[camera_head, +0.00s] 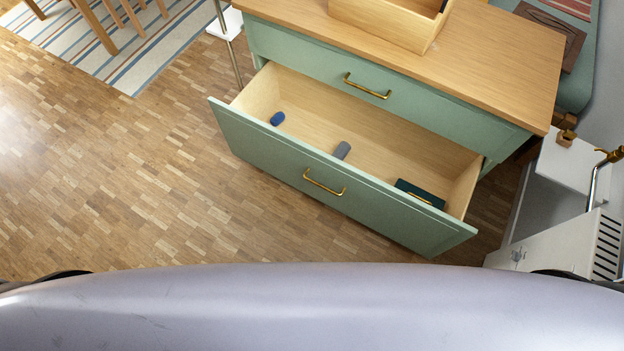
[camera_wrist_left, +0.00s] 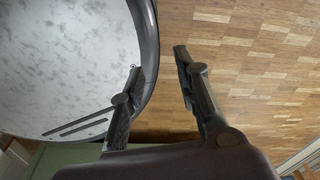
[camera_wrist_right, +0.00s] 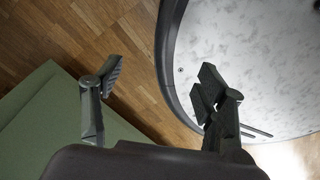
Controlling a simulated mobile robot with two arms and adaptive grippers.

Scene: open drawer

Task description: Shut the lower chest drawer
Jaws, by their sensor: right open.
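The green chest of drawers (camera_head: 255,42) has a wooden top. Its lower drawer (camera_head: 255,144) is pulled far out, with a brass handle (camera_head: 324,182) on its front. Inside lie a blue object (camera_head: 277,118), a grey object (camera_head: 342,150) and a dark green item (camera_head: 420,194). The upper drawer (camera_head: 320,73) is shut. My left gripper (camera_wrist_left: 158,62) shows in the left wrist view with its fingers apart and nothing between them. My right gripper (camera_wrist_right: 158,75) is also open and empty in the right wrist view. Neither gripper shows in the head view.
A wooden box (camera_head: 390,24) stands on the chest top. A white cabinet (camera_head: 560,245) stands to the right of the drawer. A striped rug (camera_head: 130,50) lies at the upper left. The parquet floor (camera_head: 110,185) left of the drawer is clear.

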